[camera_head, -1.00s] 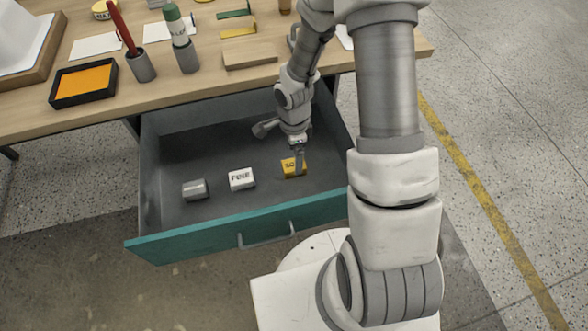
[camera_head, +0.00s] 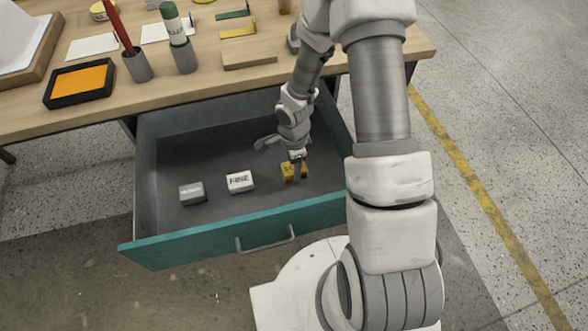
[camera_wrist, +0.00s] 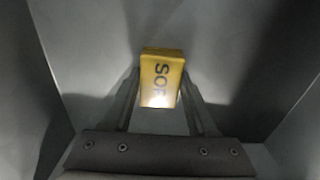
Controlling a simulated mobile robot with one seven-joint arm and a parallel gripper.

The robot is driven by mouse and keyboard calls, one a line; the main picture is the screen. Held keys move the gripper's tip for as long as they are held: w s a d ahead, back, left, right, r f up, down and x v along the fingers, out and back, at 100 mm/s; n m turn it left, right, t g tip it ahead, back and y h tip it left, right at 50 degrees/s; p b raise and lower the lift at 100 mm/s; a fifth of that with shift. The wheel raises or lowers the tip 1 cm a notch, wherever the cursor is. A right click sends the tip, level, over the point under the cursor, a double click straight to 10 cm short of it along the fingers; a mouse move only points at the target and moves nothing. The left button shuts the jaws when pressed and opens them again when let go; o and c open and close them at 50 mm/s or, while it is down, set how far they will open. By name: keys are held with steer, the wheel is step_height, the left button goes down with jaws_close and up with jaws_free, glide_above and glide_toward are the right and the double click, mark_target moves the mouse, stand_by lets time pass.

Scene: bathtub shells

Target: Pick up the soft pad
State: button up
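The soft pad (camera_head: 289,171) is a small yellow block in the right part of the open drawer. In the wrist view the soft pad (camera_wrist: 161,78) shows dark letters, partly readable as "SOF". My gripper (camera_head: 297,174) reaches down into the drawer at the pad, and a finger hides part of it. In the wrist view my gripper's (camera_wrist: 161,92) two fingers lie along both sides of the pad, with no clear gap at the tips. It looks shut on the pad. Whether the pad is off the drawer floor cannot be told.
A white block (camera_head: 239,182) marked "FINE" and a grey block (camera_head: 192,193) lie to the left in the drawer (camera_head: 180,247). Teal and grey walls surround them. The desk (camera_head: 110,99) above holds an orange pad tray (camera_head: 79,83), pen holders and cards.

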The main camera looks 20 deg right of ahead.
steer(key=c, duration=0.8)
step_height(320, 180, up, 10)
steer(key=p, duration=0.3)
steer(key=shift+p, duration=0.35)
steer(key=o, duration=0.7)
steer(key=c, duration=0.5)
